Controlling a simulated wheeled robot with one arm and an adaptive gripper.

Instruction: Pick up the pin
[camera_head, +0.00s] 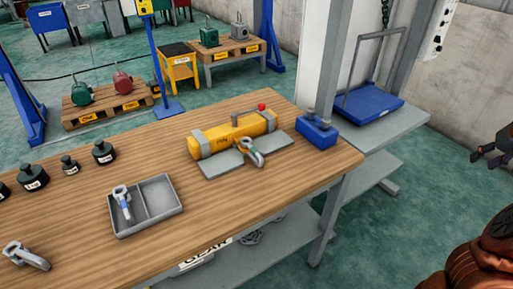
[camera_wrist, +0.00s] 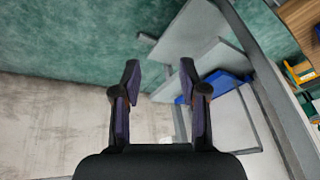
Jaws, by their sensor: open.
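A small grey metal piece with a blue section, which looks like the pin (camera_head: 123,203), lies in the left compartment of a grey two-part tray (camera_head: 178,207) on the wooden bench. Its exact shape is too small to make out. My gripper (camera_head: 492,150) is at the far right of the head view, beyond the bench's right end and well apart from the tray. In the wrist view my gripper (camera_wrist: 159,76) is open, with nothing between its fingers. The pin does not show in the wrist view.
A grey shackle (camera_head: 26,256) lies at the bench's front left. Dark weights (camera_head: 103,153) stand behind. A yellow cylinder (camera_head: 233,134) on a grey plate, with another shackle (camera_head: 250,151) before it, and a blue block (camera_head: 317,132) sit to the right. Bare wood surrounds the tray.

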